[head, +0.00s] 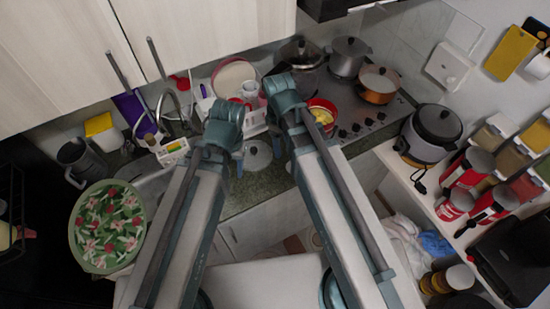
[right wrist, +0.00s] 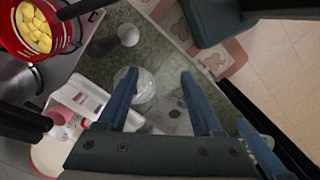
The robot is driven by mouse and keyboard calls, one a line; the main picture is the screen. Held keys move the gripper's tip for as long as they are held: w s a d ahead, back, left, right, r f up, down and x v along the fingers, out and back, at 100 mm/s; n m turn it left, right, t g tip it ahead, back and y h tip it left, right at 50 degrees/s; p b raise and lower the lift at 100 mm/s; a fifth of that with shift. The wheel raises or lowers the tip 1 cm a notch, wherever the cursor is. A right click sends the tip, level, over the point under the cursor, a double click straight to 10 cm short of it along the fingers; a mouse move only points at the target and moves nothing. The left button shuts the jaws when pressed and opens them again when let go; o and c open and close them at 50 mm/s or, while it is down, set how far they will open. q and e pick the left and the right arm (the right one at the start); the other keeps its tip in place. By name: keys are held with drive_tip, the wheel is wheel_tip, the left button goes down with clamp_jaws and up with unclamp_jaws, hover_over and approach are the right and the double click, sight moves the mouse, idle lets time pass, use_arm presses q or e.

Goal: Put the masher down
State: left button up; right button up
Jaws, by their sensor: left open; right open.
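I cannot make out a masher in either view. My left gripper (head: 238,160) is over the counter, left of a grey round lid-like thing (head: 257,155); it is open, with its fingers mostly hidden by its wrist. My right gripper (head: 289,160) is just right of that thing, mostly hidden by its own arm. In the right wrist view the right gripper (right wrist: 163,95) is open over the counter, with nothing seen held between its blue fingers. A red pot (head: 321,106) with yellow pieces is beyond it; the pot also shows in the right wrist view (right wrist: 66,42).
The green counter (right wrist: 165,70) holds a clear glass item (right wrist: 133,84), a small pale cup (right wrist: 128,35) and a white rack (right wrist: 75,100). An orange pot (head: 379,88) and metal pots stand on the hob. A floral bowl (head: 107,226) is at left.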

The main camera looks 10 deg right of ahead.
drive_tip(key=s+a+m, duration=0.3)
drive_tip(key=s+m, duration=0.4)
drive_tip(key=shift+a+m+h, duration=0.3)
drive_tip(key=shift+a+m, duration=0.1)
